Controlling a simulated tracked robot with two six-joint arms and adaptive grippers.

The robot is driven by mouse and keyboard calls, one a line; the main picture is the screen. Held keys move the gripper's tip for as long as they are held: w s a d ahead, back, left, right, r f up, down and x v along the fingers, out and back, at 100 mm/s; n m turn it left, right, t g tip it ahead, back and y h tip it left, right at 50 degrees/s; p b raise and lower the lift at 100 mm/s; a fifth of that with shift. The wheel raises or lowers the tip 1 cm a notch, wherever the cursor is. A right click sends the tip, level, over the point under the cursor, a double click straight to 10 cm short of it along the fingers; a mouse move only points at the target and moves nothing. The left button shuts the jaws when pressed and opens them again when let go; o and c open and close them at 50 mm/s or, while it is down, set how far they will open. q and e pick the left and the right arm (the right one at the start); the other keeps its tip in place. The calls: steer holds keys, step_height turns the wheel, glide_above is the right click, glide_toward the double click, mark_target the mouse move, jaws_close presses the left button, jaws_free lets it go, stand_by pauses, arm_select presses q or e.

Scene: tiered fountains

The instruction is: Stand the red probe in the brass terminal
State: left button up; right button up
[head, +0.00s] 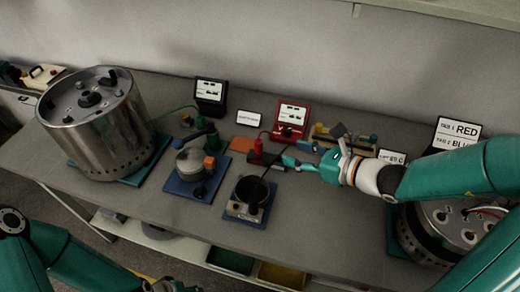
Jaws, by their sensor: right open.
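A thin red piece (258,147), which looks like the red probe, stands at a dark red block (262,160) with a red lead running towards the red meter (291,119). It is too small to tell how it is seated. My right gripper (287,162) is open, just right of that block, its fingers pointing left; I see nothing clearly between them. I cannot make out the brass terminal for certain; small brass-coloured parts show on the grey-topped device (235,207) on a blue mat. My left gripper (170,286) is partly cut off at the bottom edge.
A large steel drum (98,130) stands at the left. A grey pot device (190,160) on a blue mat and a black meter (210,95) are left of centre. Another drum (440,228) sits under my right arm. The front middle of the bench (300,230) is clear.

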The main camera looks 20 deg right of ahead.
mark_target(261, 143)
steer(key=x, duration=0.8)
steer(key=shift+s, duration=0.1)
steer(key=shift+p+x, duration=0.3)
steer(key=shift+x, duration=2.45)
steer(key=shift+d+f, duration=0.1)
jaws_close()
